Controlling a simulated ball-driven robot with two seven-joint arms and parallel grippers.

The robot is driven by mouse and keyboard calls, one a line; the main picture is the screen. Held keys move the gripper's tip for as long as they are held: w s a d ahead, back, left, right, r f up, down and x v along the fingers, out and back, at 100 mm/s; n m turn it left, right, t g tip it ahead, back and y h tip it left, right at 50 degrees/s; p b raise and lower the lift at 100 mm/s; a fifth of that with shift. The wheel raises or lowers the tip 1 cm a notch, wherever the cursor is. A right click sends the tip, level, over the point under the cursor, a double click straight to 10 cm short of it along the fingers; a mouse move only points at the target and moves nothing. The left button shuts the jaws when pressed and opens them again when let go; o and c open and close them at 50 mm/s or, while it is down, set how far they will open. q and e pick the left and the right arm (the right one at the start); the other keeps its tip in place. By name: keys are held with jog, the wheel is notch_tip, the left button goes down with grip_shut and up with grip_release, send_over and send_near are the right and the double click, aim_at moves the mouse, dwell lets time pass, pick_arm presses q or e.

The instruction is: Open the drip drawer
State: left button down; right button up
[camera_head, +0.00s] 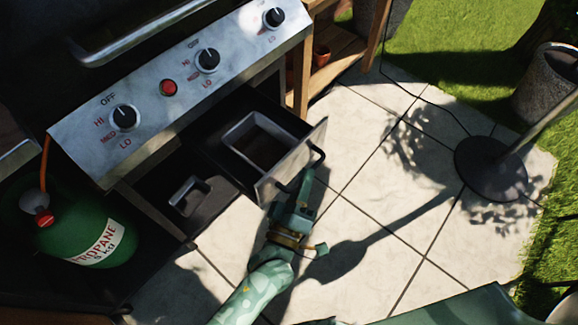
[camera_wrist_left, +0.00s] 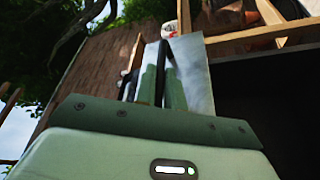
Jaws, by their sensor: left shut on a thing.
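The drip drawer (camera_head: 291,162) juts out from under the grill's control panel, with a metal front and a dark handle (camera_head: 318,156). A metal tray with a dark inside (camera_head: 258,143) sits in it. My left gripper (camera_head: 303,184) is at the handle side of the drawer front and shut on the handle. In the left wrist view, the green fingers (camera_wrist_left: 160,85) stand against the grey drawer front (camera_wrist_left: 193,75); the exact contact is partly hidden. My right gripper is not in view.
The grill's control panel (camera_head: 185,75) with knobs is above the drawer. A green propane tank (camera_head: 85,235) stands at the left. A wooden shelf (camera_head: 335,60) is behind the drawer. A round dark stand base (camera_head: 490,168) is at the right. Paving in front is clear.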

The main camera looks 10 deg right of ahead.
pick_arm(q)
jog(key=shift+s+d+f, duration=0.15)
jog(key=shift+s+d, duration=0.1)
jog(key=shift+s, duration=0.2)
jog(key=c, duration=1.5)
grip_release()
